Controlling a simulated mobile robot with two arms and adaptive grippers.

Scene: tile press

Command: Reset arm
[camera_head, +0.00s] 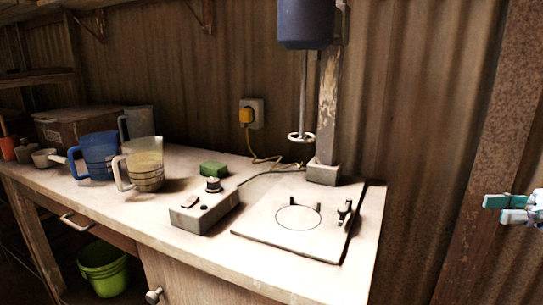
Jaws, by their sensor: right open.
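My right gripper (507,208) shows at the right edge of the head view, with teal and pale finger pads. It is open, with nothing seen between its fingers, and it is off to the right of the bench, apart from everything on it. My left gripper is not in the view. The press or mixer stand (328,120) rises at the back of the bench, with a dark blue motor head (306,24) and a thin shaft ending in a ring (300,137). Below it lies a white base plate (270,222) with a marked circle.
A clear jug (145,168) and blue jug (98,155) stand further left. A yellow plug (246,115) is in the wall socket. A green bucket (103,272) is below the bench.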

